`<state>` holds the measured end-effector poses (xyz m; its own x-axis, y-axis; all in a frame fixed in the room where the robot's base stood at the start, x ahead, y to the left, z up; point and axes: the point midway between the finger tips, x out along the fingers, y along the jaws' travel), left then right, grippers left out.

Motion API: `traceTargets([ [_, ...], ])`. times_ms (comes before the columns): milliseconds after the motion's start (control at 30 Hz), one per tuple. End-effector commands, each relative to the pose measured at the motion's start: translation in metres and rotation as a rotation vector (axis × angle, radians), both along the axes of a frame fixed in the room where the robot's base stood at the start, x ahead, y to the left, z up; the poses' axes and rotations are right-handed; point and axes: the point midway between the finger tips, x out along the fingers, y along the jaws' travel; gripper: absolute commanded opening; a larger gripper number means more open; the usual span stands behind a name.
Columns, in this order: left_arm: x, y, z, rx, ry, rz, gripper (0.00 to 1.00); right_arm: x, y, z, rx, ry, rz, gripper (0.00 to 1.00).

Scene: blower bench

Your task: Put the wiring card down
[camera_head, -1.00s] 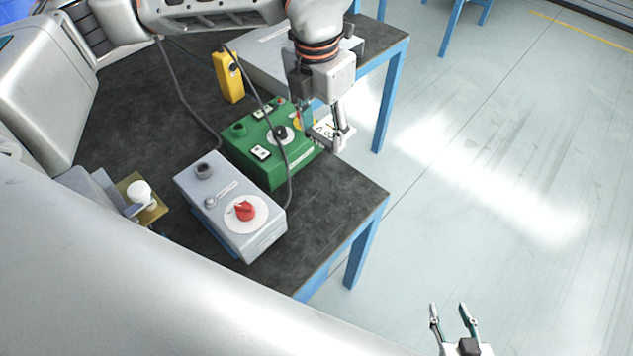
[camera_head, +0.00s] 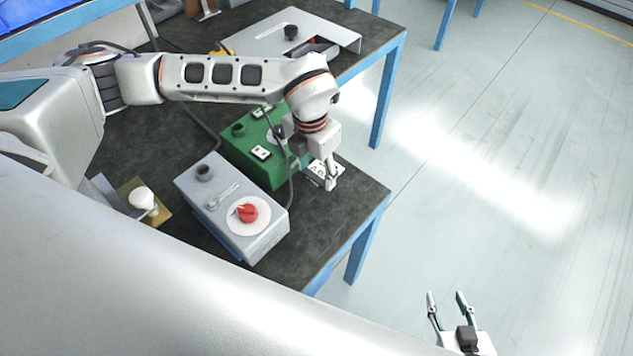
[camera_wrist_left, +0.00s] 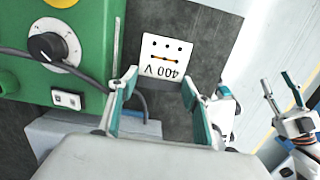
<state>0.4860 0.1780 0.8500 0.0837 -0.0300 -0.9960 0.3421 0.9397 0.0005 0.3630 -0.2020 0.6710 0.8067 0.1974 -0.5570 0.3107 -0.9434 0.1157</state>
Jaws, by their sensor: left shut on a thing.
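The wiring card (camera_head: 319,170) is white, with "400 V", black dots and orange lines in the left wrist view (camera_wrist_left: 163,60). The card is over the dark bench top beside the green box (camera_head: 262,172), near the bench's right edge. I cannot tell whether it touches the bench. My right gripper (camera_head: 447,302) is open and empty, out over the floor; it also shows in the left wrist view (camera_wrist_left: 279,95).
A grey box with a red knob (camera_head: 226,195) stands in front of the green box. A dark cable (camera_head: 290,185) hangs between them. The bench (camera_head: 330,225) is bare toward its front right corner. A grey metal cover (camera_head: 262,38) lies at the back.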

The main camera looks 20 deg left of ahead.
Motion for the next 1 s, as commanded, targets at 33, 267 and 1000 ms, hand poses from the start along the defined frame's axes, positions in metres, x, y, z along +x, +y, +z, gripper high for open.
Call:
traceTargets([
  [33,0.0,0.0,-0.005,0.0,0.001,0.001,0.33,0.0,0.0,0.0,0.0,0.001,0.0,0.4],
  [267,0.0,0.0,-0.02,0.001,0.002,0.001,0.33,-0.001,0.0,-0.001,0.0,0.003,0.0,0.4],
  [1000,0.0,0.0,-0.057,0.001,0.0,0.0,0.65,-0.001,0.0,-0.002,0.0,0.002,0.001,0.4],
])
